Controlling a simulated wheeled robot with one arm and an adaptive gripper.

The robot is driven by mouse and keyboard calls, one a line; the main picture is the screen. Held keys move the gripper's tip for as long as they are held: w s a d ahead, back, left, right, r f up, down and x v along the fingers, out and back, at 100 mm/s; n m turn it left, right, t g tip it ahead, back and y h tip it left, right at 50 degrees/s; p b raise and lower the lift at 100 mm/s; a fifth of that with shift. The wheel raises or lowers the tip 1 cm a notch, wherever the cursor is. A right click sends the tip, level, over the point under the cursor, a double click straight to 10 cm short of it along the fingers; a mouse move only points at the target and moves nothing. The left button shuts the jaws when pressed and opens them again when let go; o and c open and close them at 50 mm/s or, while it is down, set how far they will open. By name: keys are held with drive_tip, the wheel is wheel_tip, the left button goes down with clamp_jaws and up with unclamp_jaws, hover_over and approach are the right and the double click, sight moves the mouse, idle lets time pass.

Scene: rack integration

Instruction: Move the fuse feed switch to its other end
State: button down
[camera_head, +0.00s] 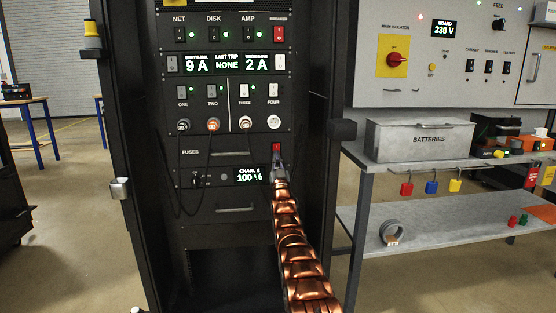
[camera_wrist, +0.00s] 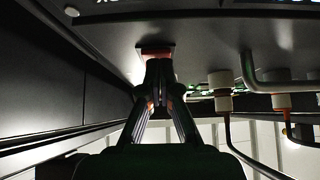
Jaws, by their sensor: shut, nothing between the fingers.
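The fuse feed switch appears to be the small red switch (camera_head: 276,147) at the right of the FUSES panel in the rack. It also shows as a red block (camera_wrist: 155,50) in the wrist view, at the top of the fingers. My gripper (camera_head: 277,158) is shut and empty, with its fingertips just below the red switch in the head view. In the wrist view the fingertips (camera_wrist: 158,66) are at or very close to the switch; I cannot tell if they touch. The fingers partly cover the switch, so its position is unclear.
Sockets with plugged cables (camera_head: 213,125) sit above the FUSES panel, and a dark cable loops down at the left. A CHARGE display (camera_head: 248,175) is left of my gripper. The rack's side posts flank the panel. A bench with a BATTERIES box (camera_head: 419,140) stands right.

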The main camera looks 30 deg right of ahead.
drive_tip(key=shift+s+d, duration=0.3)
drive_tip(key=shift+d, duration=0.05)
drive_tip(key=shift+b, duration=0.3)
drive_tip(key=shift+s+a+f+b, duration=0.15)
drive_tip(key=shift+s+a+b, duration=0.15)
drive_tip(key=shift+s, duration=0.05)
drive_tip(key=shift+s+a, duration=0.1)
drive_tip(key=shift+s, duration=0.1)
drive_tip(key=shift+s+a, duration=0.2)
drive_tip(key=w+f+v, duration=0.1)
drive_tip(key=v, duration=1)
drive_tip(key=shift+f+p, duration=0.2)
drive_tip(key=shift+p, duration=0.1)
